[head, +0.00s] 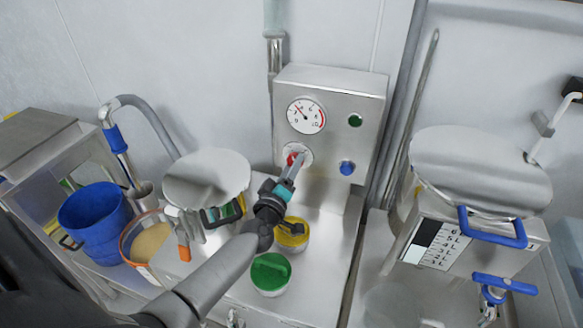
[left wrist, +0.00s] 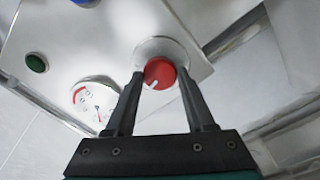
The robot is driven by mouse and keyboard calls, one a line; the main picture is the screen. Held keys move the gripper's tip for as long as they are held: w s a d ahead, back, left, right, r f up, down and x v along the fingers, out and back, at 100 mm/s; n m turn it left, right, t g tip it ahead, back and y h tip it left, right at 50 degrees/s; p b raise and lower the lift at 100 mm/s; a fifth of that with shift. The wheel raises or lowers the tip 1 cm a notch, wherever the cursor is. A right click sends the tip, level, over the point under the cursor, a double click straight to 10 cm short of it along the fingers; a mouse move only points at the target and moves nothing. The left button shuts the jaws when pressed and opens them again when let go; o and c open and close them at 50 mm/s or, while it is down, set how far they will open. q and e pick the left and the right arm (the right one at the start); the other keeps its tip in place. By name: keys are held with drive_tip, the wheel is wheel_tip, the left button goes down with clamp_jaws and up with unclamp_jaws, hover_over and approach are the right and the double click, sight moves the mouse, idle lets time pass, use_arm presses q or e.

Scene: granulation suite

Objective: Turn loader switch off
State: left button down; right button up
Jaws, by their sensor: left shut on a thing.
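The loader switch is a red round knob (head: 292,158) with a white mark, on a pale round plate on the steel control box (head: 345,88). In the left wrist view the red knob (left wrist: 159,74) sits between the fingertips of my left gripper (left wrist: 168,84). In the head view my left gripper (head: 294,166) reaches up to the knob and covers part of it. My left gripper is shut on the knob. My right gripper is not in view.
A gauge (head: 306,115), a green button (head: 355,120) and a blue button (head: 347,168) share the panel. Green-lidded (head: 270,273) and yellow-lidded (head: 291,235) containers stand below. A blue bucket (head: 95,222) is left, a steel vessel with blue handles (head: 470,170) right.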

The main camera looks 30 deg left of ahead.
use_arm(q)
drive_tip(key=n+b, duration=0.1)
drive_tip(key=n, duration=0.6)
idle(0.6)
drive_tip(key=shift+c, duration=1.3)
unclamp_jaws()
drive_tip(key=v, duration=1.5)
drive_tip(key=shift+s, duration=0.15)
